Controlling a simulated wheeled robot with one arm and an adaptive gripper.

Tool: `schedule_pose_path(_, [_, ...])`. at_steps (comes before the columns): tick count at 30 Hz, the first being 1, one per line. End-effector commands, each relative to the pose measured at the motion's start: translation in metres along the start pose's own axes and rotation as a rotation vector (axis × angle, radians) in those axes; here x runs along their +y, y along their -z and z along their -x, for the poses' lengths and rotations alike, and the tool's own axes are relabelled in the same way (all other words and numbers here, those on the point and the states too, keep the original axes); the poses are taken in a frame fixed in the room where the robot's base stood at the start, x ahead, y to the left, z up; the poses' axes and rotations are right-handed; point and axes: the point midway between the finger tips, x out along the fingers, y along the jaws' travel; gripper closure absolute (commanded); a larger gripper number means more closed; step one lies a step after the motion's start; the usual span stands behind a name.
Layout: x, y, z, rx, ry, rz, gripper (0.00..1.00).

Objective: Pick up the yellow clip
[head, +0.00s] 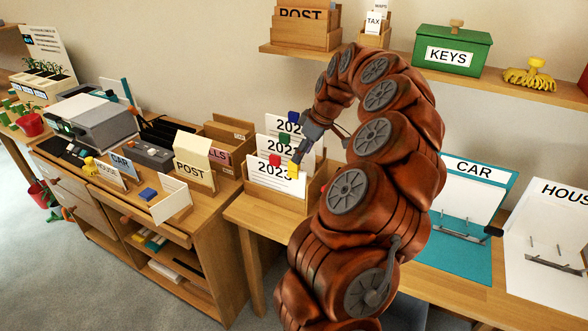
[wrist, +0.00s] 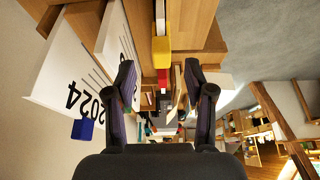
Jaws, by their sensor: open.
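A yellow clip (head: 293,172) shows in the head view at the right end of the front card marked 2023, just below my gripper (head: 298,158). In the wrist view a yellow block (wrist: 161,50), seemingly that clip, lies ahead between the fingertips of my gripper (wrist: 160,82), with a red block (wrist: 161,77) close by it. The fingers stand apart with a gap on both sides, and I see nothing held. Another small yellow piece (head: 89,165) sits at the left near the HOUSE card.
A red clip (head: 274,160), a green clip (head: 284,139) and a blue clip (head: 293,116) top the year cards in the wooden box (head: 314,190). The blue one also shows in the wrist view (wrist: 82,129). The CAR stand (head: 462,253) is at the right. A shelf (head: 400,69) runs above.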

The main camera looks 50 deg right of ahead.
Motion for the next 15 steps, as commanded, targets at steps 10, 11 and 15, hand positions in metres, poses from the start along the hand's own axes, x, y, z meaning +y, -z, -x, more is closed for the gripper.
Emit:
schedule_pose_path(10, [-0.002,0.000,-0.027,-0.001,0.004,0.000,0.46])
schedule_pose_path(11, [-0.002,-0.001,-0.029,-0.001,0.004,0.000,0.46])
schedule_pose_path(15, [-0.002,-0.002,-0.045,-0.001,0.006,-0.001,0.46])
